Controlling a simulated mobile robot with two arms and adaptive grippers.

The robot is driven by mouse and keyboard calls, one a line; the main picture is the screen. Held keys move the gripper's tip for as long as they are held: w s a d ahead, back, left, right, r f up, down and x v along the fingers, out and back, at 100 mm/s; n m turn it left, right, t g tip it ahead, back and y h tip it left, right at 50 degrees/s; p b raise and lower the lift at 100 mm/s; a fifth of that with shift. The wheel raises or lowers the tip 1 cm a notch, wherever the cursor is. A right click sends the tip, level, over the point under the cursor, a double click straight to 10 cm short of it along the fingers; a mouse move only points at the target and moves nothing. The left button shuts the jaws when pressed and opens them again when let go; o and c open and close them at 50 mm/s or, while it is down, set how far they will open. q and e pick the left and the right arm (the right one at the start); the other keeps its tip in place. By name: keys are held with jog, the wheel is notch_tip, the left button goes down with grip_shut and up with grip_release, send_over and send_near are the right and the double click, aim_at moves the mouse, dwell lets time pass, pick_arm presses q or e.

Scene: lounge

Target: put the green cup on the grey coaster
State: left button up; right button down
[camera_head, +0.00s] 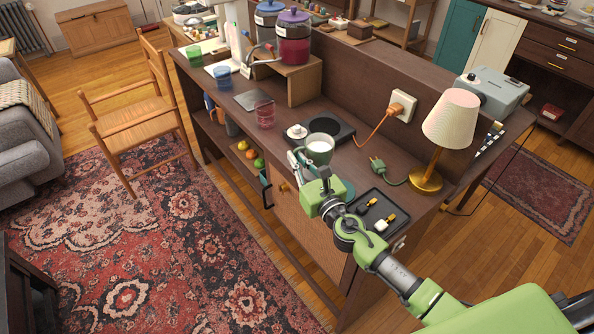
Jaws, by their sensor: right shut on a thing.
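The green cup (318,158), with something white inside, is upright at the front edge of the wooden counter. My right gripper (301,164) is at its near left side and is shut on it; the fingers partly hide the cup's lower part. I cannot tell if the cup's base touches the counter. A flat grey square (254,100), which looks like the grey coaster, lies on the counter farther back and to the left, with nothing on it. My left gripper is out of view.
A pink glass (265,115) stands between cup and grey square. A blue glass (222,77) stands beyond the square. A dark tray (378,211) and lamp (450,125) are at right.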

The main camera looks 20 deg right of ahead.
jog(key=shift+w+f+b, duration=0.1)
jog(key=shift+f+b, duration=0.75)
jog(key=shift+f, duration=0.7)
jog(key=shift+f, duration=0.15)
jog(key=c, duration=2.2)
grip_release()
jog(key=shift+s+d+b, duration=0.25)
jog(key=shift+s+d, duration=0.05)
jog(key=shift+s, duration=1.7)
jog(key=shift+s+d+b, duration=0.3)
jog(key=shift+s, duration=1.75)
jog(key=shift+s+d+b, duration=0.25)
jog(key=shift+s+d, duration=0.05)
jog(key=shift+s, duration=1.7)
